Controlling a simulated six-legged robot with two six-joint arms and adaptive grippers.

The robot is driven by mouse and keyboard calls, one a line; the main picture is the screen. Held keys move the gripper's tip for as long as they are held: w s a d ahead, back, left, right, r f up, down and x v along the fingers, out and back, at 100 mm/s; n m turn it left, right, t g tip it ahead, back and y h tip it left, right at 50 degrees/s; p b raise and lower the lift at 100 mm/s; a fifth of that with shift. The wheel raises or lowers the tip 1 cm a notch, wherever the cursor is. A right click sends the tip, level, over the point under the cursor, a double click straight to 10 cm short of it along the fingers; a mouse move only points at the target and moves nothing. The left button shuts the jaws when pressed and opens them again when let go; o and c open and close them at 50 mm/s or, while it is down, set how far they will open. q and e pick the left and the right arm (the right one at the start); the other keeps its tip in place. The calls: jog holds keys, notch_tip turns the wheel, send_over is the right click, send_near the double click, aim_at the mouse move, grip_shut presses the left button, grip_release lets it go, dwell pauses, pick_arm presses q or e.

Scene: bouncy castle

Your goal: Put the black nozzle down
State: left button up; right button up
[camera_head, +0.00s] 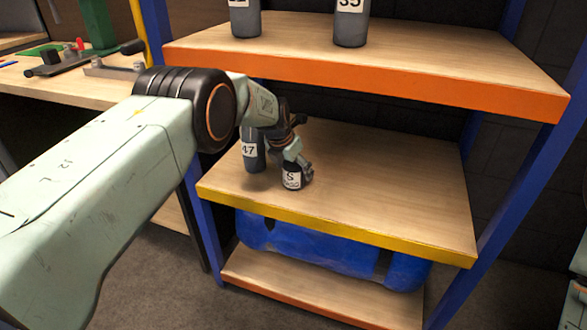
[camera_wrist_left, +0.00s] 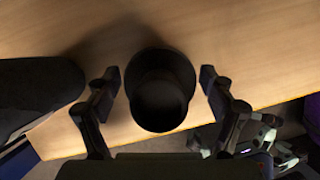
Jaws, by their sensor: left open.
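The black nozzle (camera_head: 291,177), with a white label marked S, stands upright on the middle shelf (camera_head: 400,190) near its yellow front edge. In the left wrist view the nozzle (camera_wrist_left: 160,90) shows from above as a dark round shape between the fingers. My left gripper (camera_head: 297,165) is around it, and the wrist view shows the gripper (camera_wrist_left: 158,90) open with a gap on each side of the nozzle. My right gripper is not in view.
A dark bottle labelled 47 (camera_head: 252,150) stands close behind and left of the nozzle. Two bottles stand on the orange-edged upper shelf (camera_head: 450,85). A blue bundle (camera_head: 330,252) lies below. The middle shelf's right side is clear.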

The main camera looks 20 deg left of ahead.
aim_at(289, 165)
pick_arm(q)
jog(key=shift+r, duration=0.25)
jog(key=p+v, duration=0.3)
jog(key=v, duration=0.2)
jog(key=shift+w+r, duration=0.1)
jog(key=shift+r, duration=0.05)
jog(key=s+a+p, duration=0.3)
jog(key=s, duration=0.8)
jog(key=shift+s+a, duration=0.3)
jog(key=shift+f, duration=0.25)
